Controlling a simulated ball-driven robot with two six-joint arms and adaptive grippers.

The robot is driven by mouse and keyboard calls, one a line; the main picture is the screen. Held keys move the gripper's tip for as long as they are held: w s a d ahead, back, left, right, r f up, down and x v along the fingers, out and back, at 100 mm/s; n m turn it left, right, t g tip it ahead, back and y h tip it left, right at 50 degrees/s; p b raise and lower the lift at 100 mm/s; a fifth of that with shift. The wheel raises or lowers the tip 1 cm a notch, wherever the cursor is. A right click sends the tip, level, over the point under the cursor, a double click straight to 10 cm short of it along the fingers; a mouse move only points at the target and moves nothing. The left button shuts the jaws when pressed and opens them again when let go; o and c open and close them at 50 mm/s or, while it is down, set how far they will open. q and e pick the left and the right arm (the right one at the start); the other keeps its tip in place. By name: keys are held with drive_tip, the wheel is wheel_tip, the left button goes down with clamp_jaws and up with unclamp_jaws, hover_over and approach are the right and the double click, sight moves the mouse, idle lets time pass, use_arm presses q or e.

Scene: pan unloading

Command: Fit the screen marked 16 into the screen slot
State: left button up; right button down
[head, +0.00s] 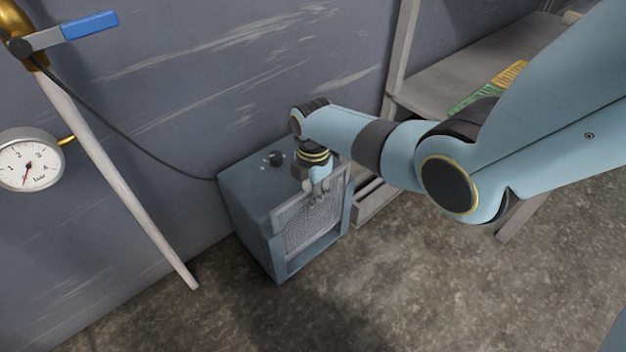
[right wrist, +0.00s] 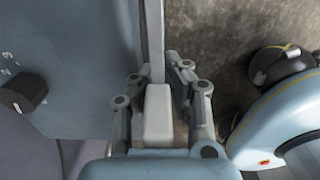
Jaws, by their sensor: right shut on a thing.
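A blue-grey box-shaped unit (head: 258,190) stands on the floor against the wall. A grey mesh screen (head: 312,222) is upright at its front face, above a lower opening. My right gripper (head: 320,192) is at the screen's top edge. In the right wrist view my right gripper (right wrist: 158,100) is shut on the screen's pale grip block, and the screen's thin top edge (right wrist: 154,45) runs alongside the unit's front edge. I cannot tell whether the screen sits in the slot or just in front of it. No number 16 is legible. My left gripper is not in view.
A black knob (head: 276,158) is on the unit's top, with a cable running to the wall. A shelf (head: 465,70) with green and yellow items stands at the right. A gauge (head: 28,160) and a pale pipe (head: 115,175) are at the left. The front floor is clear.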

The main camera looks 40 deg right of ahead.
drive_tip(key=shift+f, duration=0.15)
drive_tip(key=c, duration=1.3)
unclamp_jaws()
drive_tip(key=shift+c, duration=0.2)
drive_tip(key=shift+w, duration=0.1)
wheel_tip(320, 180, up, 12)
